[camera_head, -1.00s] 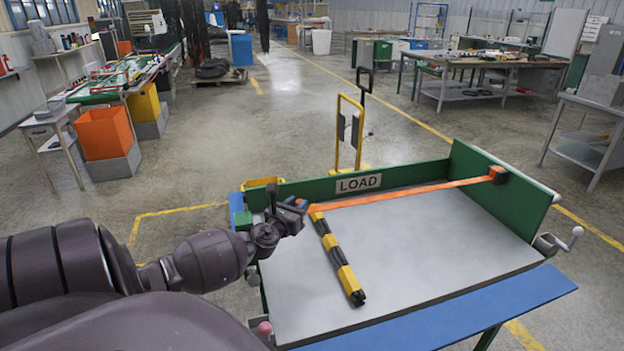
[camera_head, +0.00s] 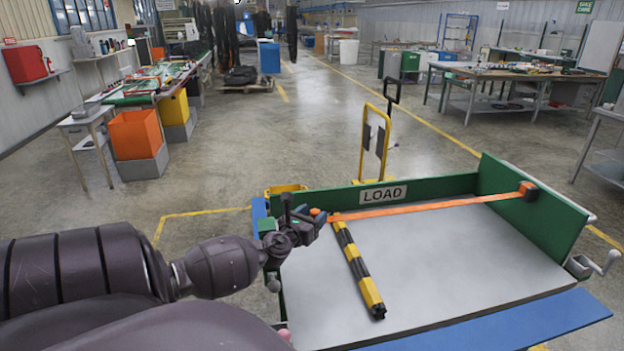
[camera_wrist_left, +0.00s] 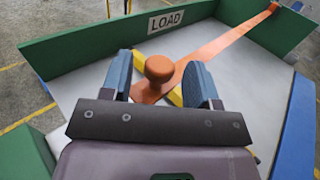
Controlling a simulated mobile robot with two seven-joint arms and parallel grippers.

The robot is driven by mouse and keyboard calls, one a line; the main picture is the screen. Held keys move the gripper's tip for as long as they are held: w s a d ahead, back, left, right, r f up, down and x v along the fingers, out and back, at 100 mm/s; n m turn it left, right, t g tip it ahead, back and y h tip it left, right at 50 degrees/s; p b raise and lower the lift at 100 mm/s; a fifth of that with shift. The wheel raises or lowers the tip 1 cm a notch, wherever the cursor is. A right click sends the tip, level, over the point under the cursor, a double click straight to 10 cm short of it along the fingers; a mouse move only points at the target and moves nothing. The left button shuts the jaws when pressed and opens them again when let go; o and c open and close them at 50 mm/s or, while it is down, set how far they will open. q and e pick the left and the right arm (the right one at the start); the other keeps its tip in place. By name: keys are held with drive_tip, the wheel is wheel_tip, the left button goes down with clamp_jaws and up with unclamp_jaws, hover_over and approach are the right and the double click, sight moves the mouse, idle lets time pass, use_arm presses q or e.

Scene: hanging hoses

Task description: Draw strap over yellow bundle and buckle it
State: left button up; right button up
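The yellow bundle (camera_head: 356,262), banded yellow and black, lies on the grey bed of the bench. The orange strap (camera_head: 430,208) runs from an orange block (camera_head: 528,191) on the green right wall to the bundle's far end. My left gripper (camera_head: 318,218) is at that end. In the left wrist view, an orange knob (camera_wrist_left: 159,68) at the strap's end stands between the left gripper's two blue fingers, with visible gaps on both sides. The fingers partly hide the bundle (camera_wrist_left: 174,97) there. I cannot make out a buckle. My right gripper is not in view.
A green back wall with a LOAD sign (camera_head: 382,195) edges the bed. A crank (camera_head: 602,263) sits at the bed's right side, and a blue ledge (camera_head: 500,320) runs along the front. The bed right of the bundle is clear.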

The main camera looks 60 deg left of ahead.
use_arm(q)
drive_tip(key=shift+s, duration=0.1)
drive_tip(key=v, duration=1)
drive_tip(key=shift+s+d, duration=0.15)
drive_tip(key=shift+s, duration=0.1)
drive_tip(key=shift+s+f, duration=0.1)
